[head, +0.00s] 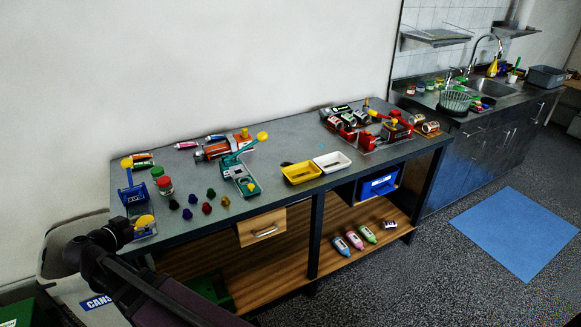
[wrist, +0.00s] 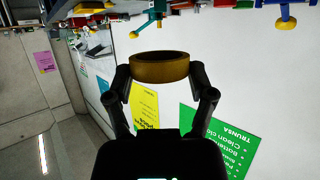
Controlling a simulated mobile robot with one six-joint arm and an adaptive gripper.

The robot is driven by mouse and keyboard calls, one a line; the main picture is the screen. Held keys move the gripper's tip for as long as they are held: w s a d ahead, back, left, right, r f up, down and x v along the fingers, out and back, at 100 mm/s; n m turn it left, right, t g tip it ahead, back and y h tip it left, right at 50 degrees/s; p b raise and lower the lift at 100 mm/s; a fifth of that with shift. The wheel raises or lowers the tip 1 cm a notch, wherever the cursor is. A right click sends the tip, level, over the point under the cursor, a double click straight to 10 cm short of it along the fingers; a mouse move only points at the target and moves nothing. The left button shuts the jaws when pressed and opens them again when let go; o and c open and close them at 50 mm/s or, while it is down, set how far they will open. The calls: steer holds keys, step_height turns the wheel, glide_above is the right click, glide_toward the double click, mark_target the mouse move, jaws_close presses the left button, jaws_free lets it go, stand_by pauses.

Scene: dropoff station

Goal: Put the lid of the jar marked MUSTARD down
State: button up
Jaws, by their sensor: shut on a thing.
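In the wrist view my gripper (wrist: 160,82) is shut on a brown-gold round lid (wrist: 160,70), gripping it by its sides. The lid hangs clear of any surface in that view. In the head view my dark wrist (head: 112,232) is at the left front corner of the workbench (head: 285,205); the lid and fingertips cannot be made out there. Jars with a red lid (head: 165,185) and a green lid (head: 157,172) stand at the bench's left. I can read no MUSTARD label.
A blue device (head: 134,194) with yellow parts stands at the left end. Several dark coloured knobs (head: 206,208), a teal device (head: 238,172), a yellow tray (head: 301,173) and a white tray (head: 332,162) are farther right. The bench has bare patches between them.

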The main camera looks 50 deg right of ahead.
steer(key=shift+r+p, duration=0.75)
steer(key=shift+r, duration=0.4)
